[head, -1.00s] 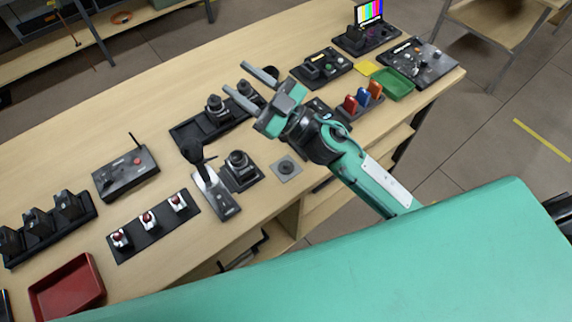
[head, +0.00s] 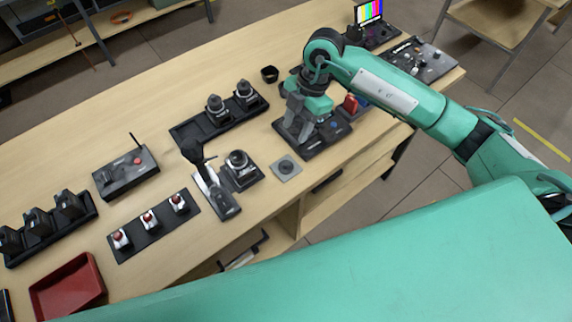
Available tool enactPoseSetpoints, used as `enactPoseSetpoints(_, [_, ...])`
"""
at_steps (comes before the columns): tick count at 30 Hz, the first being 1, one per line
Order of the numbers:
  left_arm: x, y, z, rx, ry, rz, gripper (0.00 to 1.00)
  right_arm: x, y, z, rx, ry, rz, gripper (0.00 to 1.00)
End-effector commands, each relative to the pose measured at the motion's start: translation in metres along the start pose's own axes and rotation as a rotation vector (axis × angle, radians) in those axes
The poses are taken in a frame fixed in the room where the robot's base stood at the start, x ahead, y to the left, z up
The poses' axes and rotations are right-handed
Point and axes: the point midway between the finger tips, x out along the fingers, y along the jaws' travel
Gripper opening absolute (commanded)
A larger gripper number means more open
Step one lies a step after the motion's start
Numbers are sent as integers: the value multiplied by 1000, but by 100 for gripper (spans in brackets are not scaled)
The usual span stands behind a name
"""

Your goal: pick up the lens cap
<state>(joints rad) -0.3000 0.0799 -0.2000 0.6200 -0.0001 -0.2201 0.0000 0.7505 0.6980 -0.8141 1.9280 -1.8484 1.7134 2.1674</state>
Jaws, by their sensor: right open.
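A small dark round disc, which looks like the lens cap (head: 285,167), lies on a light grey square pad (head: 296,175) near the front edge of the table. My right gripper (head: 297,130) points down, just above and right of the pad in the picture, over a black panel (head: 313,147). Its fingers are apart and nothing shows between them. It looks clear of the disc. My left gripper is out of view.
A lens mount base (head: 241,178) and a joystick stand (head: 222,205) are close left of the pad. A black tray with two lenses (head: 217,110) is behind. A small black cup (head: 270,74) stands farther back. Bare wooden tabletop (head: 110,115) lies at the left.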

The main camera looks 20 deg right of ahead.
Motion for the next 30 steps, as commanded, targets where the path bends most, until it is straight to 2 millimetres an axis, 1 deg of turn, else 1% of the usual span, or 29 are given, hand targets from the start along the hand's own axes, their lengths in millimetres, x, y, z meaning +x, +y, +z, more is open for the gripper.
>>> enactPoseSetpoints(2, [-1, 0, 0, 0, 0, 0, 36, 0, 0, 6, 19, -30, -9, 42])
enactPoseSetpoints(5, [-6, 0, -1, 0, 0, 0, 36, 11, -2, 8, 26, -37, -15, 42])
enactPoseSetpoints(12, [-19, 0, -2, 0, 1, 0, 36, 57, -2, 8, 23, -33, -15, 42])
enactPoseSetpoints(15, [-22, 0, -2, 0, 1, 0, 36, 72, -2, 9, 22, -32, -13, 42])
enactPoseSetpoints(20, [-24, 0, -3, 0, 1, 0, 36, 83, -1, 10, 21, -33, -12, 42])
enactPoseSetpoints(23, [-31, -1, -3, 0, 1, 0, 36, 90, 0, 10, 21, -32, -13, 42])
enactPoseSetpoints(27, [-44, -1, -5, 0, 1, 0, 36, 107, 2, 14, 22, -32, -14, 42])
enactPoseSetpoints(30, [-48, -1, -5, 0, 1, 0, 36, 123, 2, 15, 22, -30, -13, 42])
